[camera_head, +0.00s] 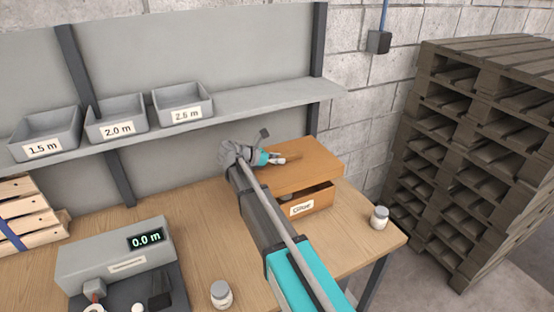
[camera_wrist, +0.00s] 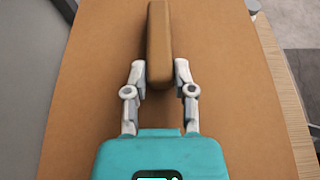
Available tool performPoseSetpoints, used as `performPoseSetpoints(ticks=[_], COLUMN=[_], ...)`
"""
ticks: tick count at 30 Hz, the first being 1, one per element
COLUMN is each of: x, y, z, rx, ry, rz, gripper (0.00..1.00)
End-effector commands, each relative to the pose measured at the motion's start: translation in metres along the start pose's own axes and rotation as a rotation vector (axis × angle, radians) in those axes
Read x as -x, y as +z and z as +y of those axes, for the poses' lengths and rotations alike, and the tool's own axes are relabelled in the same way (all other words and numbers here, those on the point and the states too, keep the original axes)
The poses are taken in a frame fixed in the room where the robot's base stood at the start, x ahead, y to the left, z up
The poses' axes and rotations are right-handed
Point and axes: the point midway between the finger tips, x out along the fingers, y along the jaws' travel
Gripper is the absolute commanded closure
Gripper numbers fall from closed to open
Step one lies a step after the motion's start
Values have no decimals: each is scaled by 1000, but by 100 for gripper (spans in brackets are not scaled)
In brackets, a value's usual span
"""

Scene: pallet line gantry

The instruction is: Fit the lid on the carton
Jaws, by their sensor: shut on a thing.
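The carton (camera_head: 318,203) is a brown box with a white label on its front, standing on the wooden workbench. The lid (camera_head: 315,162) is a flat brown panel above the carton. In the head view a dark gap shows between the lid and the carton's front rim, so the lid does not sit flush there. My gripper (camera_head: 284,158) is at the top of the lid. In the wrist view my gripper (camera_wrist: 160,80) is shut on the lid's raised brown handle (camera_wrist: 159,40), with a finger on each side. The lid's top (camera_wrist: 90,100) fills most of that view. My arm hides the carton's left part.
A white jar (camera_head: 379,217) stands right of the carton near the bench edge, and another jar (camera_head: 221,294) stands at the front. A grey device (camera_head: 115,255) reading 0.0 m is at left. A shelf (camera_head: 265,95) with grey bins runs behind. Stacked pallets (camera_head: 475,130) stand at right.

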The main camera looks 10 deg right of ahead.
Motion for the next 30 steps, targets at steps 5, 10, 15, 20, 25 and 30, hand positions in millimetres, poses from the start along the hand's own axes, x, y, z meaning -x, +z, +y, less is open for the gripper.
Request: performPoseSetpoints(ticks=[5, 10, 15, 20, 25, 30], x=[-4, -8, -11, -14, -18, -21], y=[-3, -9, -17, -24, -32, -39], z=[-1, -1, -1, -1, -1, -1], rx=[-1, -2, -2, -2, -2, -2], ry=[-3, -5, -5, -5, -6, -6], rz=[-1, -1, -1, -1, -1, -1], gripper=[100, 100, 100, 100, 100, 100])
